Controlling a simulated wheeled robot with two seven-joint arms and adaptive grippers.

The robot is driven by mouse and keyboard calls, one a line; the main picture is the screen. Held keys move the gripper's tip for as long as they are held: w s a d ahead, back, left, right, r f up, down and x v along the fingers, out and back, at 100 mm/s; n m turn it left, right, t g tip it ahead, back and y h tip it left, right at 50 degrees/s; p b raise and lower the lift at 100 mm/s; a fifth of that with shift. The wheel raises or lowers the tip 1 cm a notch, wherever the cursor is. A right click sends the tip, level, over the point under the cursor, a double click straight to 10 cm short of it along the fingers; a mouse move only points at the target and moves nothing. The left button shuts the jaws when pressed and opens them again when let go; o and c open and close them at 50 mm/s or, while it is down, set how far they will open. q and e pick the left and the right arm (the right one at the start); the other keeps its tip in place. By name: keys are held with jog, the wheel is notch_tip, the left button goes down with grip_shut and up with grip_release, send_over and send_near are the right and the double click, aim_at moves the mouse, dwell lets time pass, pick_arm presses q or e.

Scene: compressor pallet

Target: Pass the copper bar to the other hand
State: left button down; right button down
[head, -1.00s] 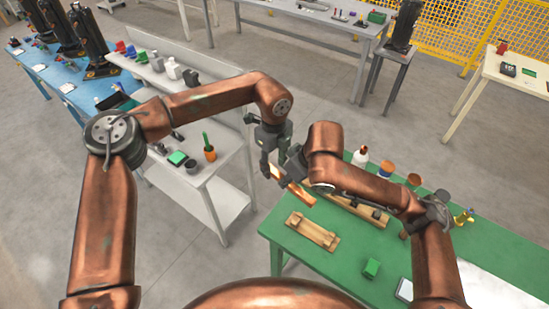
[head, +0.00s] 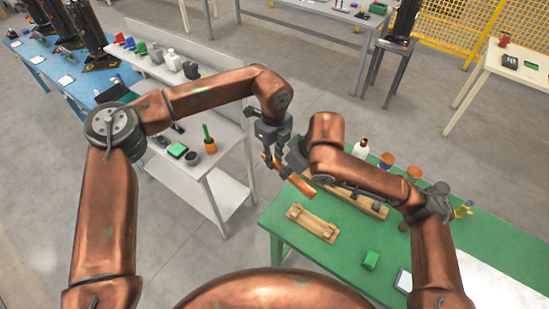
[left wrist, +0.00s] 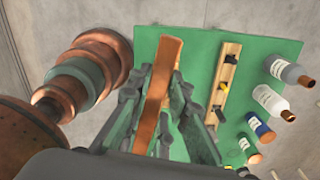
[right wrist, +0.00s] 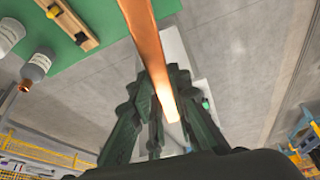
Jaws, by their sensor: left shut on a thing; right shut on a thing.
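The copper bar (head: 300,187) is held in the air near the far left corner of the green table, sloping down to the right. My left gripper (head: 269,157) is shut on the bar; in the left wrist view the bar (left wrist: 163,80) lies between its fingers. My right gripper (head: 283,168) is close beside the left one. In the right wrist view the bar (right wrist: 146,45) runs between its fingers, and this gripper is shut on it too. In the head view the right wrist and fingers partly hide the contact.
A grey bench (head: 190,165) with small items stands at left. Open floor lies between them.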

jog(key=shift+s+a, duration=0.25)
jog(key=shift+a, duration=0.1)
jog(key=c, duration=2.1)
grip_release()
jog(key=o, duration=0.4)
jog(key=shift+w+d, duration=0.1)
jog(key=shift+c, duration=0.2)
jog(key=shift+d, duration=0.1)
